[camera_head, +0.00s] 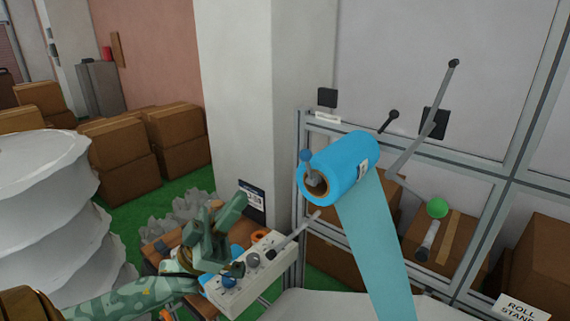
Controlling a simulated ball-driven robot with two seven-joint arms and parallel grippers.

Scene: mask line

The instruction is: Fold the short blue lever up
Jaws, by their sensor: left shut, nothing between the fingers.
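A white control box (250,266) stands at lower centre. A short dark blue knob-ended lever (229,281) is at its near left end, with grey knobs beside it and a longer grey lever (292,236) slanting up to the right. I cannot tell which the task names. My left gripper (232,209), green, is shut and empty, above and left of the box, apart from both blue knobs. My right gripper is not in view.
A blue sheet (382,250) hangs from the roll. A grey metal frame (305,200) with long levers and a green ball (437,208) stands at right. A white pillar (240,100) rises behind the box. Brown cartons (175,140) and white stacked discs (45,190) are at left.

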